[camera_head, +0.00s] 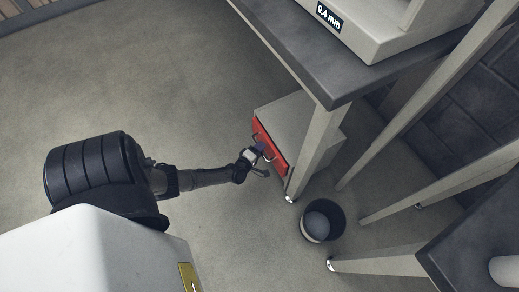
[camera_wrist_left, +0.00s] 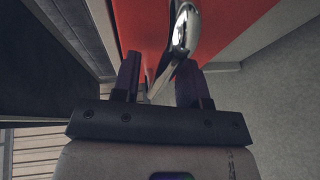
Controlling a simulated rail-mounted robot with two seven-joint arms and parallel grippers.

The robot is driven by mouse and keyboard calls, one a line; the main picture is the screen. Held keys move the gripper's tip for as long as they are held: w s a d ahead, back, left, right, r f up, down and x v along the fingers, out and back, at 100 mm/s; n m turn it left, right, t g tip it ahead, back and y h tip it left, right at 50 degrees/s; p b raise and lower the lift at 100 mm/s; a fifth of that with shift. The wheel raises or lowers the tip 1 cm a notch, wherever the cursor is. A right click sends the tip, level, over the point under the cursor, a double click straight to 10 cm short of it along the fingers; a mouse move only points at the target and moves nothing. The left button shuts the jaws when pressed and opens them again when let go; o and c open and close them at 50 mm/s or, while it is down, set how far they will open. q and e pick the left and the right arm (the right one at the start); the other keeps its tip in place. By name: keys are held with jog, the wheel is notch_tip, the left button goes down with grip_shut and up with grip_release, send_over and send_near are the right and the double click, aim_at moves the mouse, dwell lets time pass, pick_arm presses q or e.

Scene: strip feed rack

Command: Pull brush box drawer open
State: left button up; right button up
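The brush box (camera_head: 305,115) is a grey cabinet on the floor under the bench. Its red drawer front (camera_head: 264,134) faces left and looks flush with the box; it fills the top of the left wrist view (camera_wrist_left: 240,18). A shiny metal bar handle (camera_wrist_left: 184,32) stands out from the drawer front. My left gripper (camera_head: 262,156) is at the drawer front. In the left wrist view its dark fingers (camera_wrist_left: 158,68) are spread apart, with the handle running between them. I cannot tell whether either finger touches it. My right gripper is not in view.
A dark bench top (camera_head: 285,55) with a pale leg (camera_head: 318,145) overhangs the box. A dark round bin (camera_head: 338,217) stands on the floor to the right of the leg. Another bench (camera_head: 475,240) is at the lower right. The floor left of the drawer is clear.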

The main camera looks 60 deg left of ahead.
pick_arm(q)
jog(key=shift+c, duration=0.2)
grip_shut()
